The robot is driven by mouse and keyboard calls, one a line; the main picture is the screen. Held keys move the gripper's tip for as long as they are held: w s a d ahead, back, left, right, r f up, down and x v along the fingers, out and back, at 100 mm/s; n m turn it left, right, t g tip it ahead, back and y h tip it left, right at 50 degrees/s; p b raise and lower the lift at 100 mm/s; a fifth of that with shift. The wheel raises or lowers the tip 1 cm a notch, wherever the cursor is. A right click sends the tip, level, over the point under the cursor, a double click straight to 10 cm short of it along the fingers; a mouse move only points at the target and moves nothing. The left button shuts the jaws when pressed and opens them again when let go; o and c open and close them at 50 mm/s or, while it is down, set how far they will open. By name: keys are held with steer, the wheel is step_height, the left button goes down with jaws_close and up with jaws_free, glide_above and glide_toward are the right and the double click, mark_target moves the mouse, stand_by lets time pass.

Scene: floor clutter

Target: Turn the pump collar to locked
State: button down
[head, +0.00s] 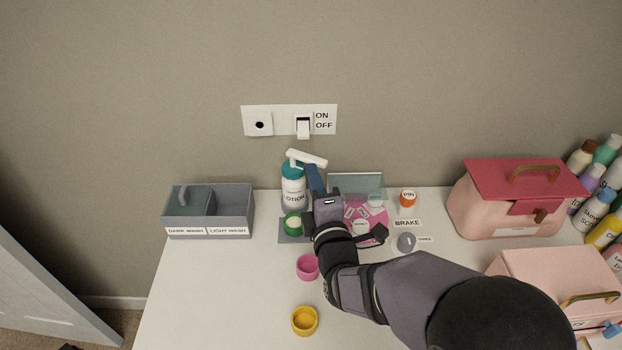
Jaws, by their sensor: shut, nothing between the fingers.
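The lotion bottle (293,194) stands upright near the wall, left of the middle of the white table. It is white with a teal collar (291,170) and a white pump head (306,158) whose spout points right. My gripper (312,172) is just right of the collar and below the spout, its blue fingers shut and empty. I cannot tell whether the fingers touch the bottle or pump. Collar lock markings are too small to read, and my gripper and arm cover part of the table right of the bottle.
A grey divided bin (237,215) stands left. A green cup (293,224), pink cup (307,266) and yellow cup (304,320) stand in front. The table's left front is clear.

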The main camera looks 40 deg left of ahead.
steer(key=shift+w+d+r+t, duration=0.2)
steer(key=shift+w+r+t, duration=0.1)
steer(key=shift+w+r, duration=0.25)
steer(key=shift+s+f, duration=0.1)
steer(key=shift+f, duration=0.05)
steer(key=s+d+b, duration=0.1)
steer(key=s+d, duration=0.3)
steer(key=d, duration=0.6)
steer(key=shift+s+d+f+b, duration=0.15)
steer(key=shift+d+f+b, duration=0.2)
steer(key=shift+f, duration=0.05)
